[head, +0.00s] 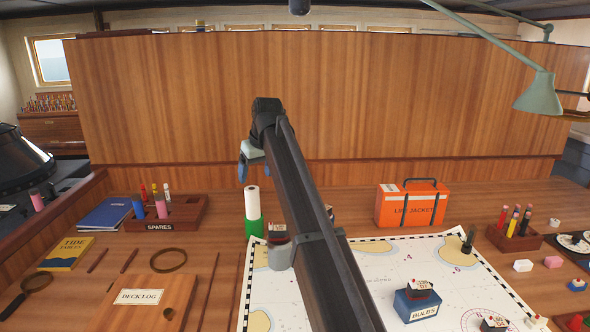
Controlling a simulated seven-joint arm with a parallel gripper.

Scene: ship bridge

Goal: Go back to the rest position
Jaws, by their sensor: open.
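My gripper (241,172) is at the far end of my arm, raised above the wooden desk in front of the tall wooden panel. One blue fingertip points down. My gripper is open and I see nothing held in it. My arm crosses the middle of the view and hides part of the chart (390,262) and the desk behind it.
Below my gripper stands a white and green cylinder (253,210). Left are the spares tray (185,212), deck log (140,297) and tide tables book (66,254). Right are the orange life jacket case (411,205), blue bulbs box (416,305) and green lamp (538,95).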

